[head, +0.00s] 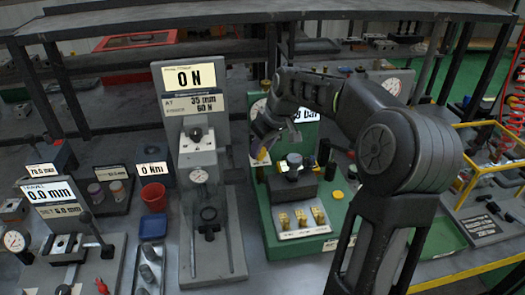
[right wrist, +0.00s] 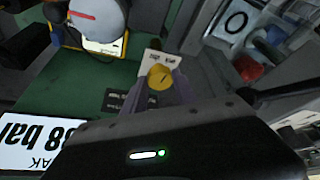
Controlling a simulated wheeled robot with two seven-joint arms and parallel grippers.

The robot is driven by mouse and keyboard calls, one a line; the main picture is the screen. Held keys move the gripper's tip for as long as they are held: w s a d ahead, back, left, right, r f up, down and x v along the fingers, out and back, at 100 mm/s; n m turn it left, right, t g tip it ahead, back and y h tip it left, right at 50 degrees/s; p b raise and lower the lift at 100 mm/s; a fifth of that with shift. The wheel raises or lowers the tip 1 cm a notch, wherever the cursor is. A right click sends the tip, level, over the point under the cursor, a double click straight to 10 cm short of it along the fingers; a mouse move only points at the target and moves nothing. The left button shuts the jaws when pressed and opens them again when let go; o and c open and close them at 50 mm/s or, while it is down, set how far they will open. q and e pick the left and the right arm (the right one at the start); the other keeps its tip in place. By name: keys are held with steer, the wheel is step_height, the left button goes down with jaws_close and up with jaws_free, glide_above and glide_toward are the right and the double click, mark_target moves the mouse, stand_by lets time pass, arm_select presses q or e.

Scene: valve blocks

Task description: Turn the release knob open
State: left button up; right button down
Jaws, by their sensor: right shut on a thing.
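The release knob is a small yellow round knob (right wrist: 160,77) with a dark slot line on its face, in front of a white label plate (right wrist: 152,60) with small text. In the right wrist view it sits between the two grey fingertips of my right gripper (right wrist: 158,88), which is shut on it. In the head view my right gripper (head: 262,150) is at the left side of the green valve station (head: 275,230), and only a bit of yellow shows there. The rest of the knob is hidden by the fingers. My left gripper is not in view.
A round gauge (right wrist: 97,15) and a display ending in "8 bar" (right wrist: 35,128) are near the gripper. The green station also carries several brass fittings (head: 301,217). A grey press stand (head: 205,240) stands close on the left, with a red cup (head: 153,196) beyond it.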

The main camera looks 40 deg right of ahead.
steer(key=m+h, duration=0.1)
steer(key=m, duration=0.1)
steer(key=m+h+b, duration=0.1)
steer(key=m, duration=0.2)
steer(key=shift+w+a+m, duration=0.1)
steer(key=shift+a+m, duration=0.1)
steer(key=shift+m, duration=0.1)
stand_by(0.4)
steer(key=c, duration=1)
jaws_free()
steer(key=v, duration=0.7)
steer(key=shift+a+r+b, duration=0.15)
steer(key=shift+r+b, duration=0.25)
steer(key=shift+b, duration=0.05)
